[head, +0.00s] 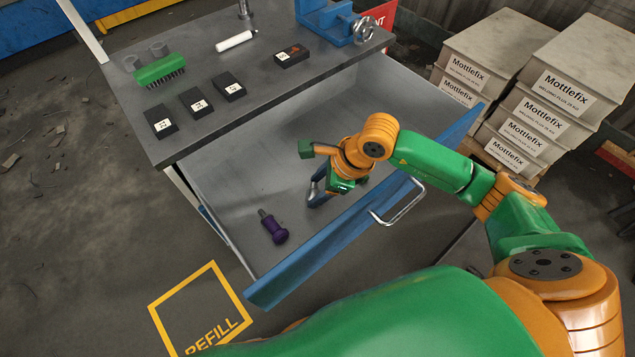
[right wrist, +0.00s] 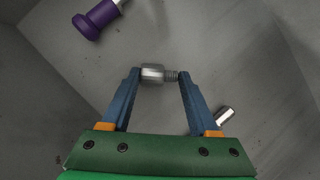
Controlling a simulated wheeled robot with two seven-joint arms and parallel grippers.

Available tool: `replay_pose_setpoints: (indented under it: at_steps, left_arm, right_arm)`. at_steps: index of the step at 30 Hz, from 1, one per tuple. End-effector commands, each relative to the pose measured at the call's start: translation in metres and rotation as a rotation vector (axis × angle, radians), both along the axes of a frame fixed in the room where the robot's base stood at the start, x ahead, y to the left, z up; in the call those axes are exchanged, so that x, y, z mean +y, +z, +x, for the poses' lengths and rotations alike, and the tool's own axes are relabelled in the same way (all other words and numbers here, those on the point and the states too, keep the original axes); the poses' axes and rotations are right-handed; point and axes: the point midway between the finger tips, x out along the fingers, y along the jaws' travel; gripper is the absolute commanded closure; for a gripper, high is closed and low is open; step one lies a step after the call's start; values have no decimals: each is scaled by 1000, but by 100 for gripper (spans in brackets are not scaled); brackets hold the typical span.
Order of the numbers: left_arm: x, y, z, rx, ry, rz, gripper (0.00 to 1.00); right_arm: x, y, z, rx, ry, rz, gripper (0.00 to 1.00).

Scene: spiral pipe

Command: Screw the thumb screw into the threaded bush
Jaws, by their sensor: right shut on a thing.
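My right gripper (head: 318,197) reaches down into the open drawer. In the right wrist view, its two blue fingers are shut on a small silver piece with a wide head and a threaded shank, which looks like the thumb screw (right wrist: 153,74). The piece lies crosswise between the fingertips, its threaded end to the right. In the head view my gripper hides it. A metal post (head: 243,10) stands at the bench's back edge, cut off by the frame; I cannot tell whether it bears the threaded bush. My left gripper is not in view.
A purple-handled tool (head: 272,227) lies in the drawer (head: 235,190). Another shiny cylinder (right wrist: 226,116) lies beside my right finger. The bench holds a green brush (head: 160,70), several black labelled blocks (head: 197,103), a white tube (head: 236,41) and a blue vise (head: 328,20). Boxes stand right.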

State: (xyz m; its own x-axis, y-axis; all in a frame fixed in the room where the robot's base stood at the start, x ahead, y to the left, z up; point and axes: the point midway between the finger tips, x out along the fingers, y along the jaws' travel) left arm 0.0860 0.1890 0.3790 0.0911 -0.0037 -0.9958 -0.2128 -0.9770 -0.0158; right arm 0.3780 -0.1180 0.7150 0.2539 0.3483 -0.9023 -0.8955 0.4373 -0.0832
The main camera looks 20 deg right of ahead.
Motion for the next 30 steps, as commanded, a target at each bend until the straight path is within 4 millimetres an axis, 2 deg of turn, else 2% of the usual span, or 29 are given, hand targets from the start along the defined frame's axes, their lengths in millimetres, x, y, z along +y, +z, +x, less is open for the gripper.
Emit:
replay_pose_setpoints:
  at_steps: [1,3,11,12,15,24,26,30]
  left_arm:
    - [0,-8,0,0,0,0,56]
    - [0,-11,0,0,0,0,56]
    - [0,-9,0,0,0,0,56]
    - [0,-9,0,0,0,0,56]
    - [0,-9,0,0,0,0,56]
    - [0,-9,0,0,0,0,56]
    - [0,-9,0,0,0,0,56]
    - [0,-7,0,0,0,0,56]
  right_arm:
    - [0,-10,0,1,0,1,96]
    - [0,-14,0,1,0,0,96]
    - [0,-13,0,1,0,0,96]
    - [0,-13,0,0,1,1,31]
    - [0,-13,0,0,1,1,4]
    - [-1,-11,0,0,0,0,4]
    - [-3,-4,-1,-4,0,0,4]
    - [-15,23,-9,-5,-1,-1,4]
